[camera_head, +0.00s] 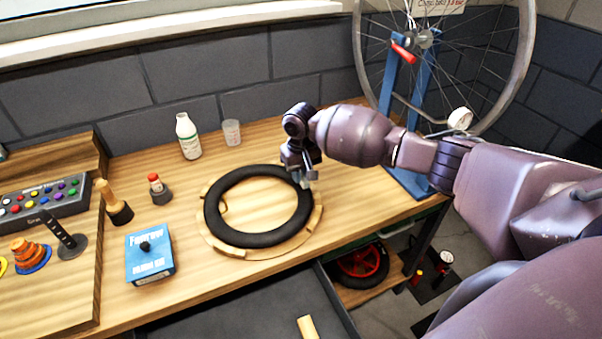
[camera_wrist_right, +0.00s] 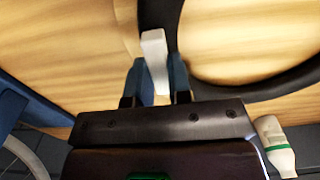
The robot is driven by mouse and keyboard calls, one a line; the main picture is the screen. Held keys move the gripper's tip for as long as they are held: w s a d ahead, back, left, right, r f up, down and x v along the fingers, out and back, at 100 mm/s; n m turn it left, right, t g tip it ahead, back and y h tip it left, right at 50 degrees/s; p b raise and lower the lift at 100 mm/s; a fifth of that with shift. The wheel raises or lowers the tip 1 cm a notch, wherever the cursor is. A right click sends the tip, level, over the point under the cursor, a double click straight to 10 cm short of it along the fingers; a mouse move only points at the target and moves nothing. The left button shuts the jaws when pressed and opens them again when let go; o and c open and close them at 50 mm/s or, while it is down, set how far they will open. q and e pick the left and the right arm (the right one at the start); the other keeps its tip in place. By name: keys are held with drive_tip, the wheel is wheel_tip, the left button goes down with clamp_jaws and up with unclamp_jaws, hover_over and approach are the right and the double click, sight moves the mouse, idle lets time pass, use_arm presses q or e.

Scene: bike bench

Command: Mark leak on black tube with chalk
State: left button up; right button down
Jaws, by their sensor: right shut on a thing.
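The black tube (camera_head: 262,240) lies as a ring on a round wooden holder (camera_head: 230,251) on the bench. Part of the tube (camera_wrist_right: 240,92) curves past the fingers in the right wrist view. My right gripper (camera_head: 304,180) is at the tube's right side, by its upper right part. It is shut on a white chalk stick (camera_wrist_right: 155,62), which points out beyond the fingertips close to the tube. I cannot tell whether the chalk touches it. No leak can be made out on the tube. My left gripper is not in view.
A white bottle (camera_head: 188,137) and a cup (camera_head: 231,133) stand behind the tube. A blue box (camera_head: 150,258), a small red-capped bottle (camera_head: 159,188) and a wooden-handled tool (camera_head: 114,202) stand left. A wheel on a blue stand (camera_head: 422,120) is right. An open drawer (camera_head: 240,312) is in front.

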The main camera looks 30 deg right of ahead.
drive_tip(key=shift+f, duration=0.25)
drive_tip(key=shift+f, duration=0.15)
drive_tip(key=shift+w, duration=0.2)
idle(0.3)
drive_tip(key=shift+w, duration=0.4)
idle(0.4)
drive_tip(key=shift+s+p, duration=0.8)
drive_tip(key=shift+p, duration=0.2)
drive_tip(key=shift+s+a+p, duration=0.1)
drive_tip(key=shift+s+p, duration=0.25)
drive_tip(key=shift+p, duration=0.05)
